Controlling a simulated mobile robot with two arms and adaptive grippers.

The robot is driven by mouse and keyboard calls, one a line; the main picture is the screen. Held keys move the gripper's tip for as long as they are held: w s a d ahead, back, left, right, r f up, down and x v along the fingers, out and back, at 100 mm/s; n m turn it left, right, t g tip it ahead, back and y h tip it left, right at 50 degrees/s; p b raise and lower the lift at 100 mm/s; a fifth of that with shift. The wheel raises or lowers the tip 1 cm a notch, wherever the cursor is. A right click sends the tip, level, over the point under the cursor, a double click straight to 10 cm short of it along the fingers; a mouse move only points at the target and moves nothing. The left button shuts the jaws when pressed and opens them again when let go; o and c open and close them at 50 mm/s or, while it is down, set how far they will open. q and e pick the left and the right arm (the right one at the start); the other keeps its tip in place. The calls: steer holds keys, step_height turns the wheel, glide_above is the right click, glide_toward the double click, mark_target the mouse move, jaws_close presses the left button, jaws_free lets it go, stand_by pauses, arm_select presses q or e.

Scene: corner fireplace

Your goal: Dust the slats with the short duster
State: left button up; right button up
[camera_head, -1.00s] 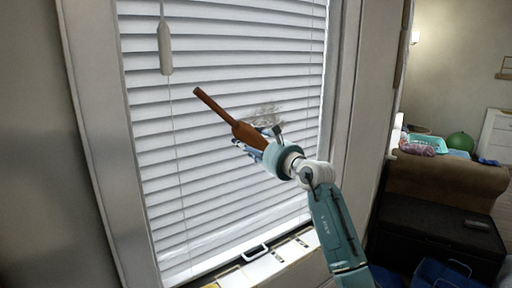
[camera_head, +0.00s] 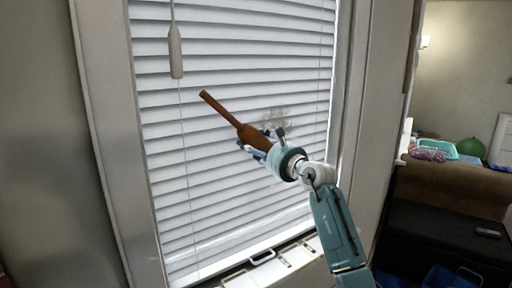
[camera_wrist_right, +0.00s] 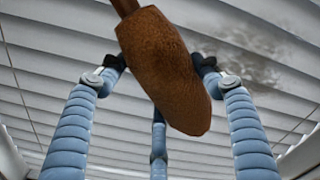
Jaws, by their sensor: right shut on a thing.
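The white slats (camera_head: 220,190) of a closed window blind fill the window in the head view. A grey dusty smudge (camera_head: 279,118) lies on them, right of my right gripper; it also shows at upper right in the wrist view (camera_wrist_right: 245,62). My right gripper (camera_head: 262,142) is shut on the short duster (camera_head: 254,136), in front of the slats. The duster's thick brown fuzzy part (camera_wrist_right: 168,70) is between the blue fingers, and its thin stick points up and left. Whether the duster touches the slats I cannot tell. My left gripper is out of view.
A white blind wand (camera_head: 175,52) hangs at upper left. The window sill (camera_head: 240,280) has a white handle (camera_head: 262,257) on it. At right are a brown sofa (camera_head: 455,188), a dark chest (camera_head: 440,235), a teal basket (camera_head: 443,149) and a green ball (camera_head: 470,146).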

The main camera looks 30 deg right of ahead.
steer(key=shift+w+a, duration=0.1)
steer(key=shift+w, duration=0.95)
